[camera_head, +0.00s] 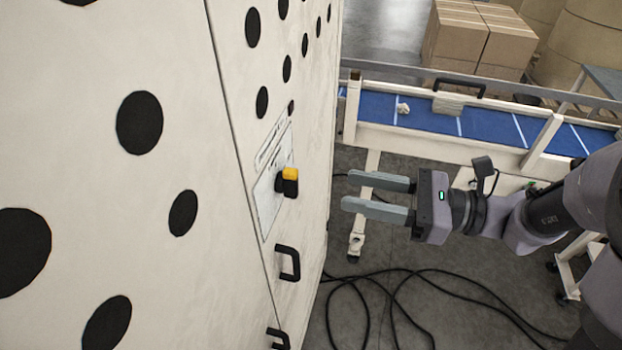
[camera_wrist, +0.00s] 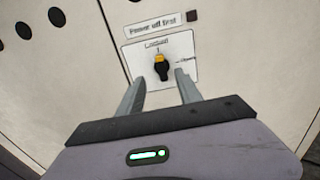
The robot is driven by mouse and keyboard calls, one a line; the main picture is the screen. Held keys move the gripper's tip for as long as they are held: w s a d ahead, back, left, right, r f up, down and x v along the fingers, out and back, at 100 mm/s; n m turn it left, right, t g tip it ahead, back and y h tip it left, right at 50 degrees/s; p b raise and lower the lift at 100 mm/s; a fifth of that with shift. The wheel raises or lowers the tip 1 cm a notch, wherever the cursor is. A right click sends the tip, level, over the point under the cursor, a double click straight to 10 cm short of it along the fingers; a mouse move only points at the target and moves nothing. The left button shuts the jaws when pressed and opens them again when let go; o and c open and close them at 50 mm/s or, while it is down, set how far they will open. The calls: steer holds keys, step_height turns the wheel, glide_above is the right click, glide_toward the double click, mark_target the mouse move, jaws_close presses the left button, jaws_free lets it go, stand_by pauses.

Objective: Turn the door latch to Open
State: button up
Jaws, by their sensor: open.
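The door latch (camera_head: 290,182) is a black knob with a yellow end on a white label plate on the cabinet door. In the wrist view the latch (camera_wrist: 161,67) stands upright, its yellow end up toward the word "Locked".
A label "Power off first" (camera_wrist: 154,24) is above the plate. Black handles (camera_head: 289,263) stick out from the door below the latch. A blue conveyor (camera_head: 430,118) runs behind my gripper. Black cables (camera_head: 400,275) lie on the floor. Cartons (camera_head: 478,38) stand at the back.

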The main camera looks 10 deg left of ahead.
mark_target(297, 178)
steer(key=a, duration=0.9)
steer(key=shift+w+a, duration=0.15)
steer(key=shift+w, duration=0.25)
steer(key=shift+c, duration=0.4)
jaws_close()
steer(key=shift+r+m+p, duration=0.1)
steer(key=shift+m+p, duration=0.3)
steer(key=shift+p, duration=0.1)
steer(key=shift+w+m+p, duration=0.25)
steer(key=shift+m+p, duration=1.35)
steer(key=shift+p, duration=0.5)
steer(key=shift+f+m+p, duration=0.2)
steer(key=shift+m+p, duration=0.1)
steer(key=shift+p, duration=0.05)
